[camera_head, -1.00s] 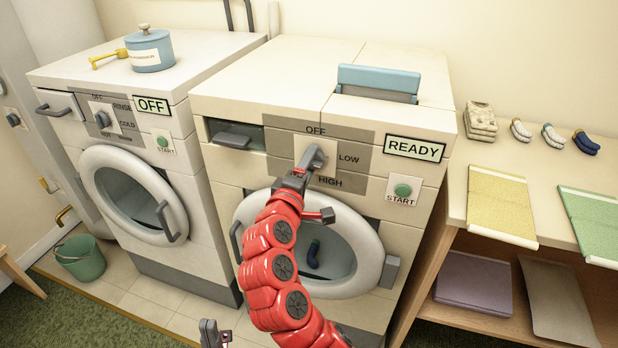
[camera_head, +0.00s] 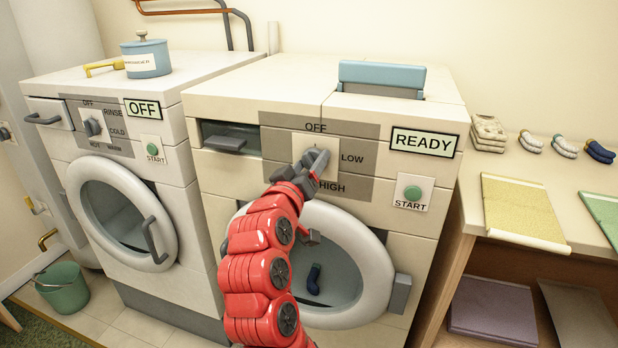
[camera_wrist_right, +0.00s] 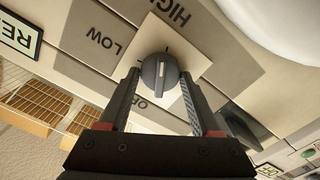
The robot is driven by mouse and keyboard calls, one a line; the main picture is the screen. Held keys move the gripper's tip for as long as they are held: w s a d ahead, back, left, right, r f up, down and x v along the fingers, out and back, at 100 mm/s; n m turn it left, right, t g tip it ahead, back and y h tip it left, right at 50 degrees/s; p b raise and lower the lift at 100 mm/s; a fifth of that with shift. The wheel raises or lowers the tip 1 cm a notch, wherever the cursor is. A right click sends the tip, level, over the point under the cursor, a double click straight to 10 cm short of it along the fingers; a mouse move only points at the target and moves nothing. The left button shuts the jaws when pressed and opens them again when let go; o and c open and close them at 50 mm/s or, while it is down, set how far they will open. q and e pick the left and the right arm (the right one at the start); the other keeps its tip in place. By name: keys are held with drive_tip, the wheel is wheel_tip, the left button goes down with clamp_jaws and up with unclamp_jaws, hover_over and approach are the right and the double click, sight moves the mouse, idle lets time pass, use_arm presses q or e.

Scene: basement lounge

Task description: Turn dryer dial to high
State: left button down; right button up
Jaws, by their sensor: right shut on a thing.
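The dryer (camera_head: 420,245) has a grey dial (camera_head: 318,158) on a white plate, marked OFF above, LOW to the right and HIGH below. My right gripper (camera_head: 308,170) reaches up to the dial from below left. In the right wrist view, the two fingers of my right gripper (camera_wrist_right: 161,84) are shut on the round dial (camera_wrist_right: 160,70), one on each side. A short pale mark shows on the dial's face, but I cannot tell for sure which label it points to. The display reads READY (camera_head: 424,142). My left gripper is out of view.
A green START button (camera_head: 412,193) sits right of the dial. The dryer's round door (camera_head: 375,270) is below, partly hidden by my arm. A washer (camera_head: 60,140) reading OFF stands left. A shelf table (camera_head: 565,185) with folded cloths and socks stands right.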

drive_tip(key=shift+m+b, duration=0.85)
drive_tip(key=shift+m, duration=0.25)
drive_tip(key=o, duration=1.3)
drive_tip(key=shift+o, duration=0.2)
drive_tip(key=p+v, duration=0.2)
drive_tip(key=v, duration=1.5)
drive_tip(key=shift+s, duration=0.2)
